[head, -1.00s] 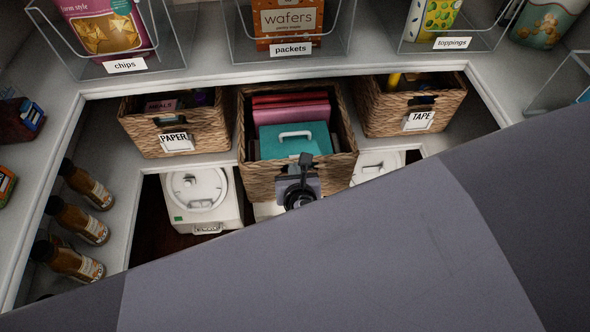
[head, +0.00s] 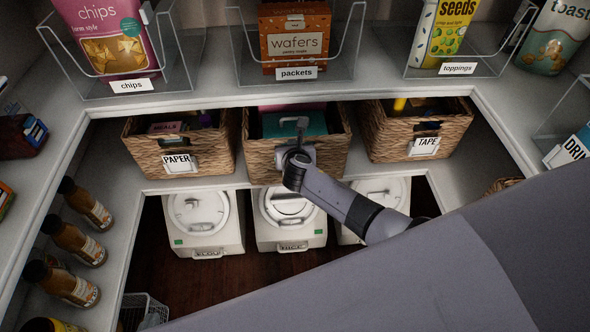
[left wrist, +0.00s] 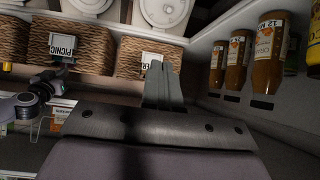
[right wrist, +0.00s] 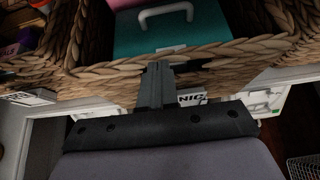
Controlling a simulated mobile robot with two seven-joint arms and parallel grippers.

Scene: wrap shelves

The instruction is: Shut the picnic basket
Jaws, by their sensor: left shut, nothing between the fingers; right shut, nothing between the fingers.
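The picnic basket (head: 260,160) is the middle wicker basket on the lower shelf, standing about level with its neighbours. A teal case (head: 272,124) with a white handle lies in it. My right gripper (head: 302,126) is shut and empty at the middle of the basket's front, by the rim. In the right wrist view, the closed fingers (right wrist: 156,72) overlap the rim (right wrist: 225,50) and partly hide the label (right wrist: 191,98); contact is unclear. My left gripper is not visible in the head view. The left wrist view shows its shut, empty fingers (left wrist: 162,75) before the paper basket (left wrist: 128,58).
The paper basket (head: 212,150) and tape basket (head: 448,138) flank it. White lidded bins (head: 290,232) stand below. Clear containers with chips (head: 110,45) and wafers (head: 295,45) are above. Bottles (head: 72,285) line the left shelf. My own arm covers the lower right.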

